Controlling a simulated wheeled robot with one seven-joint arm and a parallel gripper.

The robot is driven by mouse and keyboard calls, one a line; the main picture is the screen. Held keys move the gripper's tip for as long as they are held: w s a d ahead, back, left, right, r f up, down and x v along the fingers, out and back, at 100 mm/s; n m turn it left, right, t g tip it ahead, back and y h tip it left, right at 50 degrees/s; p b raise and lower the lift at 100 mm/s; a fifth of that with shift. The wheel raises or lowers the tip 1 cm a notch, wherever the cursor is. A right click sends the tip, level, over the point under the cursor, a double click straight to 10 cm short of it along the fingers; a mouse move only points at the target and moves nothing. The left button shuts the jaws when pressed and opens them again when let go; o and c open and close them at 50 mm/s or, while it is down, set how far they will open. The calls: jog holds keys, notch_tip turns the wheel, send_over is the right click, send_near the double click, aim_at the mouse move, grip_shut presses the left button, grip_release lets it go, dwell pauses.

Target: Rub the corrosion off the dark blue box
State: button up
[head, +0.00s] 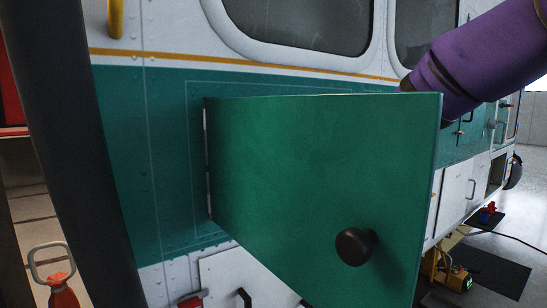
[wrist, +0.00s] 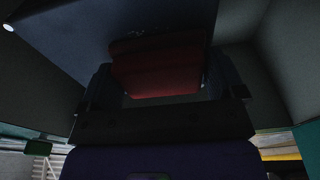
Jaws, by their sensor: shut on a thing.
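In the wrist view my gripper (wrist: 160,82) is shut on a dark red block-like pad (wrist: 157,78), with a finger on either side of it. Beyond the pad is the dark blue box (wrist: 75,40), a broad flat face in deep shade. The pad overlaps this face in the picture; I cannot tell whether they touch. A few faint pale specks show on the blue just above the pad; I cannot make out the corrosion clearly. In the head view the open green door (head: 310,185) hides my gripper and the box; only my purple arm shows behind it.
The green door has a black knob (head: 356,246) and stands out from the teal and white helicopter side (head: 150,150). Dark grey walls (wrist: 280,50) close in around my gripper. A red extinguisher-like item (head: 63,292) stands at lower left. Yellow equipment (head: 455,278) stands on the floor at right.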

jog(key=shift+w+d, duration=0.45)
jog(key=shift+d, duration=0.25)
jog(key=shift+a, duration=0.15)
jog(key=shift+s+a+r, duration=0.1)
jog(key=shift+s+a, duration=0.45)
jog(key=shift+a, duration=0.35)
jog(key=shift+s+a, duration=0.5)
jog(key=shift+a, duration=0.35)
jog(key=shift+s, duration=0.1)
jog(key=shift+r+v, duration=0.15)
jog(key=shift+v, duration=1.25)
jog(key=shift+r+v, duration=0.15)
jog(key=shift+v, duration=1.3)
jog(key=shift+d+f, duration=0.1)
jog(key=shift+d, duration=0.1)
